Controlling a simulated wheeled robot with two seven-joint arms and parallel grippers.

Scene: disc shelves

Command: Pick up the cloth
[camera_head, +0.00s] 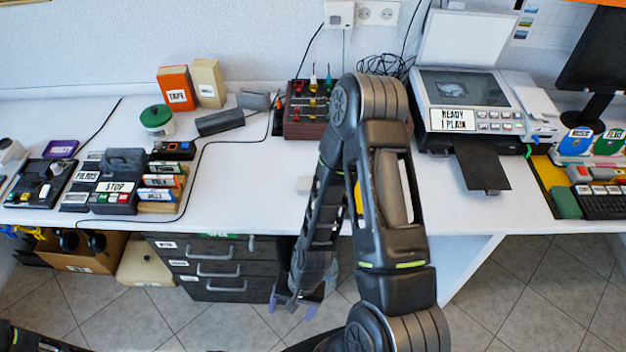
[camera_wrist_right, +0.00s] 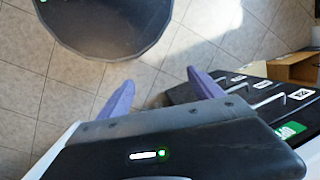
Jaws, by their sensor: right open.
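I cannot make out a cloth for certain in either view. A bit of something yellow (camera_head: 358,197) shows behind that arm, mostly hidden. My right gripper (camera_head: 292,305) points down in front of the desk, low by the drawer unit. Its purple fingers are spread with nothing between them; they also show in the right wrist view (camera_wrist_right: 160,80), above the tiled floor. My left gripper is out of view.
The white desk (camera_head: 240,185) has bare surface left of my right arm. A dark drawer unit (camera_head: 222,268) stands below it. A printer (camera_head: 465,100) stands right of the arm. Labelled boxes, including a STOP box (camera_head: 116,187), crowd the left. A cable crosses the desk.

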